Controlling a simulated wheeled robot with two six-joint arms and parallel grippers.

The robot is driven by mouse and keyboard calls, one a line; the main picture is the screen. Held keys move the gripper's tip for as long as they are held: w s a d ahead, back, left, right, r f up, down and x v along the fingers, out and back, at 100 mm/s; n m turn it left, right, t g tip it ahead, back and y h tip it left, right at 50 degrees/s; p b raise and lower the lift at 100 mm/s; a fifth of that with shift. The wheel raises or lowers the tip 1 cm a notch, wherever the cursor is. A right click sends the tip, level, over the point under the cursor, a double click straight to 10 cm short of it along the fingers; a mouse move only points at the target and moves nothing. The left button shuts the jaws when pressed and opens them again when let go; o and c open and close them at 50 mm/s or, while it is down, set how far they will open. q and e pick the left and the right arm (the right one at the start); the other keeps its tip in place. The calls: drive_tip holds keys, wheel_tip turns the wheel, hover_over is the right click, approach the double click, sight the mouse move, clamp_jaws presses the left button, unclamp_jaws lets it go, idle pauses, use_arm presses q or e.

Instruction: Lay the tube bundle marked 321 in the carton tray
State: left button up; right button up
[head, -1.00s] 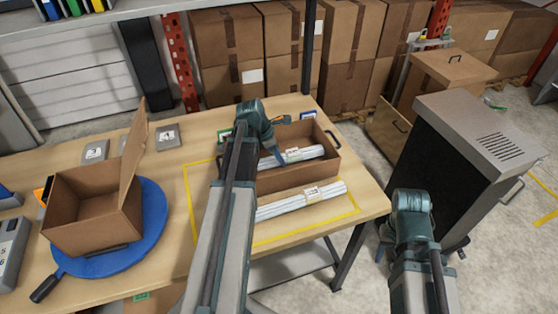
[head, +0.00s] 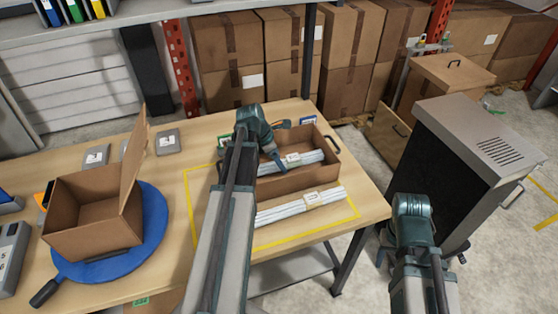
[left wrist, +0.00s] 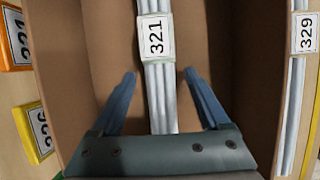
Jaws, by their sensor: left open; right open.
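The tube bundle marked 321 (left wrist: 156,70) is a white bundle with a paper label. It lies in the brown carton tray (head: 331,166), and it also shows in the head view (head: 312,156). My left gripper (left wrist: 160,78) is open above the bundle, one blue finger on each side with gaps between. In the head view my left gripper (head: 275,160) reaches down into the carton tray, partly hidden by its own wrist. My right gripper (head: 412,212) is open, beside the table's right end, far from the bundle; its fingers are mostly hidden.
A bundle marked 329 (left wrist: 305,40) lies on the table outside the tray, within the yellow outline (head: 333,226). An open carton box (head: 92,210) stands on a blue round board (head: 153,225) at left. A dark cabinet (head: 452,160) stands right of the table.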

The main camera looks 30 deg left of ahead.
use_arm(q)
drive_tip(key=p+v, duration=1)
drive_tip(key=v, duration=0.2)
drive_tip(key=shift+p, duration=0.3)
drive_tip(key=shift+w+f, duration=0.1)
drive_tip(key=s+d+m+g+y, duration=0.1)
drive_tip(key=s+d+m, duration=0.3)
drive_tip(key=d+m, duration=0.6)
drive_tip(key=s+d+f+m+g+y, duration=0.1)
drive_tip(key=s+d+m, duration=0.3)
drive_tip(key=d+m, duration=0.7)
drive_tip(key=s+d+m+g+y, duration=0.1)
drive_tip(key=s+d+m, duration=0.4)
drive_tip(key=d+m, duration=0.5)
drive_tip(key=d+y, duration=0.1)
drive_tip(key=d, duration=0.1)
drive_tip(key=shift+d+f+m+g, duration=0.2)
drive_tip(key=shift+d+m+g, duration=0.1)
drive_tip(key=shift+d, duration=0.05)
